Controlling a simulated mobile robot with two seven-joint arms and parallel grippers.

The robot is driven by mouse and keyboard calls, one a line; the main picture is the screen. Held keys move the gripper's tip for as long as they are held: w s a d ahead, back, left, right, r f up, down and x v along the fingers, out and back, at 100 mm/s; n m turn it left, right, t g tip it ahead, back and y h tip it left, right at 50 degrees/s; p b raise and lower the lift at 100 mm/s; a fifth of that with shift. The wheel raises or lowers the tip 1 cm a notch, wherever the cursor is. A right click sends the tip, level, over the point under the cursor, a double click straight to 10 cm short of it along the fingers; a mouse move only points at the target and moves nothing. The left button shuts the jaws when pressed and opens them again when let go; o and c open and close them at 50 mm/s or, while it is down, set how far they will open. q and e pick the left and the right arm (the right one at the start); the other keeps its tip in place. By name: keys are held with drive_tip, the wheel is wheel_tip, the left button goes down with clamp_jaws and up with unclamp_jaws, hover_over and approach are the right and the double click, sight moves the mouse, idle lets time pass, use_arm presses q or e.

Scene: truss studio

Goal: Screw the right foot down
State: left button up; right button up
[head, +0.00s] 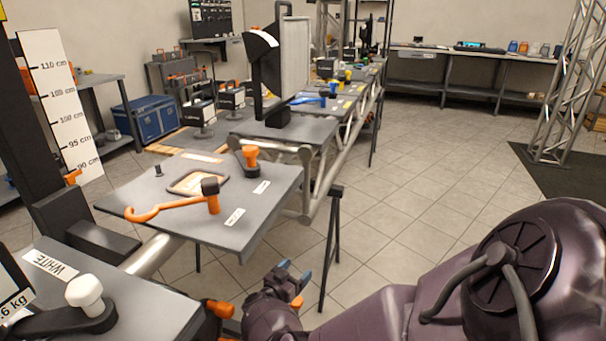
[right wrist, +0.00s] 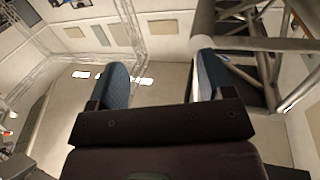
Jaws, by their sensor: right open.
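My right gripper (head: 289,279) is low in the head view, in front of the grey work table (head: 262,213) and near its black trestle. Its blue-padded fingers are spread in the right wrist view (right wrist: 162,85), with nothing between them. On the table lie an orange-handled tool (head: 175,207) with a dark head and an orange knob (head: 250,155) on a dark lever. A small dark screw-like piece (head: 158,170) stands near its left edge. I cannot tell which piece is the right foot. My left gripper does not show.
A black trestle (head: 331,245) stands close beside my right gripper. At the lower left, a grey bench carries a white knob (head: 84,291) on a dark arm. A truss tower (head: 567,85) stands at right. The tiled floor between is clear.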

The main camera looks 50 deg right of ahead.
use_arm(q)
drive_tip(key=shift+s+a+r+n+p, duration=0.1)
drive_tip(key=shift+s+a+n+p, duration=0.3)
drive_tip(key=shift+p, duration=0.65)
use_arm(e)
drive_tip(key=shift+r, duration=2.6)
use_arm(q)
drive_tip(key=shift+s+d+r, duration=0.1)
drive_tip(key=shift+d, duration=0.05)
